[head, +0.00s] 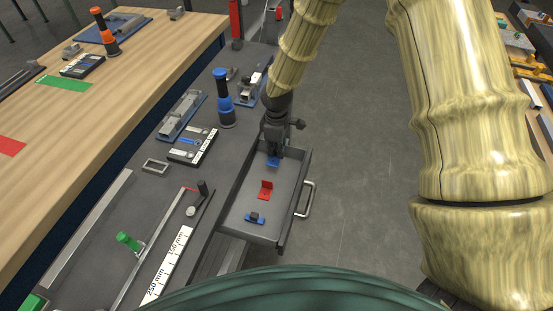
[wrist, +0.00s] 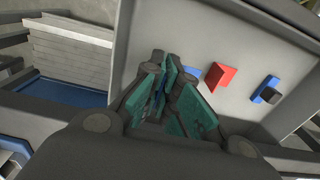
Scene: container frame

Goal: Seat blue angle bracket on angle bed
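The blue angle bracket (head: 272,162) is in the open grey drawer, directly below my gripper (head: 274,153). In the wrist view, a blue part (wrist: 194,72) shows beside the green-padded fingers of my gripper (wrist: 170,100), and some blue shows between the pads. The fingers hide much of it, so I cannot tell whether they grip it. I cannot tell for certain which fixture is the angle bed. One blue-based fixture with grey blocks (head: 182,116) stands on the dark bench, and another (head: 251,88) stands farther back.
A red angle bracket (head: 265,189) and a blue piece with a dark knob (head: 255,218) lie in the drawer (head: 285,205). A blue-and-black upright tool (head: 223,98) and a dark slotted block (head: 193,146) stand on the bench.

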